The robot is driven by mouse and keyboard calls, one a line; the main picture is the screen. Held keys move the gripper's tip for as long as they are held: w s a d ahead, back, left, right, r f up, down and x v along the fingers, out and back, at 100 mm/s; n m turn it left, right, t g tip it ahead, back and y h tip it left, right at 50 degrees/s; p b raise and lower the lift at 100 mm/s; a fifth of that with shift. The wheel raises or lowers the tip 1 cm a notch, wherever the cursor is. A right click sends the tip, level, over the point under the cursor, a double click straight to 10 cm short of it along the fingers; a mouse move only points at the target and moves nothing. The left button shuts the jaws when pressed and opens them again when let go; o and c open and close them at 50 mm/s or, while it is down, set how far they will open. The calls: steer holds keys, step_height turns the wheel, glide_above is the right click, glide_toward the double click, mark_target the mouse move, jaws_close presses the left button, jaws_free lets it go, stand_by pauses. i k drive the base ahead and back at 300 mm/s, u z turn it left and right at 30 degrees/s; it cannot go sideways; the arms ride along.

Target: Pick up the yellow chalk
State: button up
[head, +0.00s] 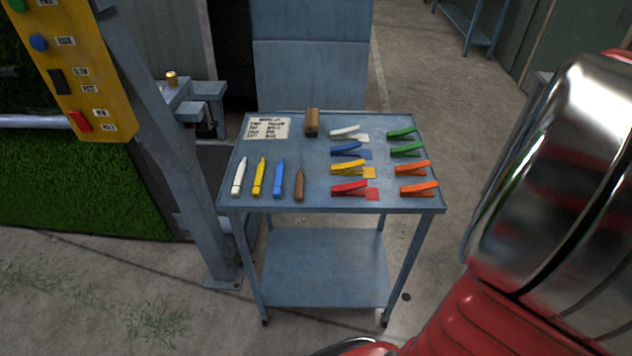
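The yellow chalk (259,178) is a slim yellow stick on the left part of the blue-grey cart's top (310,200). It lies between a white chalk (239,177) on its left and a blue chalk (279,179) on its right, with small gaps between them. Nothing covers it. My gripper is not in view. Red and shiny metal parts that look like my arm fill the right side of the picture, apart from the cart.
Right of the chalks are a wooden-handled tool (299,184) and several coloured clips, including a yellow one (348,168). A wooden block (312,122) and a note card (267,128) lie at the back. A grey post (190,180) and yellow control panel (72,75) stand left.

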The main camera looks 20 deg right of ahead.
mark_target(259, 175)
steer(key=z, duration=0.55)
steer(key=k, duration=1.2)
steer(key=z, duration=0.1)
steer(key=i, duration=0.75)
steer(key=u, duration=1.05)
steer(key=i, duration=0.55)
steer(key=u, duration=0.7)
steer(key=i, duration=1)
steer(key=u, duration=0.05)
